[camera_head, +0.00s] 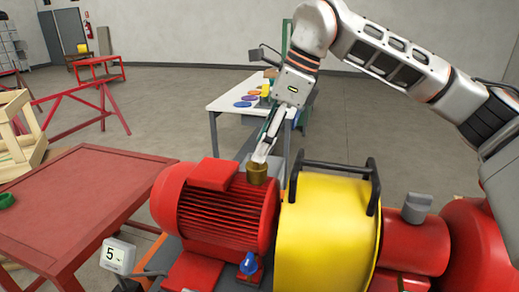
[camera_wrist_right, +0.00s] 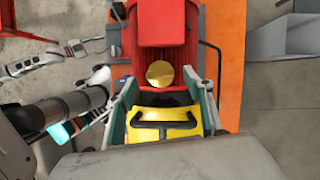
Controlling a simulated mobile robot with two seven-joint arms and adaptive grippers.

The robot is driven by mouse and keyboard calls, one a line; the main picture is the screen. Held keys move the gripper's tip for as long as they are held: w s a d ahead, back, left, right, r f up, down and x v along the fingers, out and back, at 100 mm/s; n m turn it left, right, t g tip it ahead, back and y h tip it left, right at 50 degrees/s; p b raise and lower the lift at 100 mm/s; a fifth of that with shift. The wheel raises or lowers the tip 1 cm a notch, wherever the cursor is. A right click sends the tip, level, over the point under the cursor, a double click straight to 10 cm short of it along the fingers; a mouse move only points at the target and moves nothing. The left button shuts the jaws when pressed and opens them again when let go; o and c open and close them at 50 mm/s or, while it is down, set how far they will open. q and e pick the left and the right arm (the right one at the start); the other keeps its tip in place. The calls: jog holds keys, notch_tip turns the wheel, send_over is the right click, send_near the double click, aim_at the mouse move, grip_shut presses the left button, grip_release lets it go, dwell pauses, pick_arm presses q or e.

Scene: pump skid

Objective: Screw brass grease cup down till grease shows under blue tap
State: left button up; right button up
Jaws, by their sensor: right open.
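The brass grease cup (camera_head: 257,173) stands on top of the red motor, at the end near the yellow guard. In the right wrist view its round brass top (camera_wrist_right: 160,74) lies near the middle, between the fingers. My right gripper (camera_head: 263,155) comes down from above with its fingers just over the cup. In the wrist view my right gripper (camera_wrist_right: 163,92) is open, its fingers spread on either side of the cup with gaps. The blue tap (camera_head: 249,263) is low on the near side of the motor. Any grease under it is too small to tell.
The red motor (camera_head: 215,210) and the yellow guard (camera_head: 325,235) with its dark handle (camera_head: 335,166) flank the cup. A red table (camera_head: 85,200) is at left. A white table (camera_head: 225,103) with coloured discs stands behind.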

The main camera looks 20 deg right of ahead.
aim_at(257, 168)
pick_arm(q)
jog(key=shift+a, duration=0.3)
pick_arm(e)
jog(key=shift+x, duration=1.25)
pick_arm(q)
jog(key=shift+f, duration=0.1)
jog(key=shift+a, duration=0.15)
pick_arm(e)
jog(key=c, duration=1.1)
pick_arm(q)
jog(key=shift+f, duration=0.1)
